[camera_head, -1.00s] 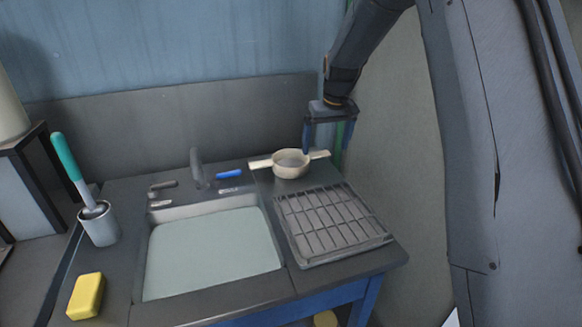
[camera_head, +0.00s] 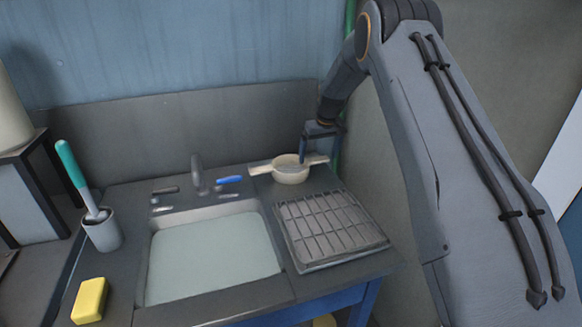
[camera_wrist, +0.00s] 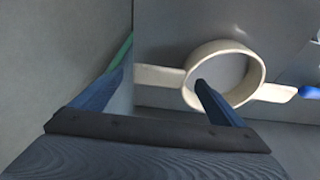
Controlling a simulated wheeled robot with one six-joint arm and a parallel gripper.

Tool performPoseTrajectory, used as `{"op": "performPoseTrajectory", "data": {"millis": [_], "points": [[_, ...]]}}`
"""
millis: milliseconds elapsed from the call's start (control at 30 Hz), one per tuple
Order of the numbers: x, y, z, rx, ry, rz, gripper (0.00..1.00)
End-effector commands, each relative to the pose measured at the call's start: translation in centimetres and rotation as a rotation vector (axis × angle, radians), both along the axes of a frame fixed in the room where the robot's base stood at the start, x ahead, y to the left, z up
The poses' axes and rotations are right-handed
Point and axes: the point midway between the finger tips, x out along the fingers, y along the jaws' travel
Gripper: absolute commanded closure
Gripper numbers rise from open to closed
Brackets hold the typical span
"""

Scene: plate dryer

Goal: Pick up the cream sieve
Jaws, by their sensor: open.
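The cream sieve (camera_head: 290,174) is a round shallow bowl with two flat handles on opposite sides. It sits on the counter at the back right, behind the drying rack. My gripper (camera_head: 320,158) is above the right side of the sieve, open and empty. In the wrist view the sieve (camera_wrist: 259,72) lies ahead on the right, its ring seen at a slant. One finger of my gripper (camera_wrist: 158,84) overlaps the ring's opening in the picture; the other is left of the handle, near the wall. I cannot tell whether a finger touches the sieve.
A grey drying rack (camera_head: 330,228) stands in front of the sieve. A sink (camera_head: 212,255) with a tap (camera_head: 197,173) is left of it. A blue object (camera_head: 229,180) lies near the sieve's left handle. A yellow sponge (camera_head: 90,300) and a brush in a cup (camera_head: 101,231) are at left.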

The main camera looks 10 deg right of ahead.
Motion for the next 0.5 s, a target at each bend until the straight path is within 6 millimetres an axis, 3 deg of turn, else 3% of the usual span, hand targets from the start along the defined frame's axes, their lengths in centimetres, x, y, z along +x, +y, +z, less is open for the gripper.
{"op": "performPoseTrajectory", "data": {"millis": [367, 500], "points": [[0.29, 0.13, -1.11, 0.0, 0.0, 0.001, 0.07], [0.29, 0.13, -1.1, 0.0, 0.0, 0.001, 0.27]]}}
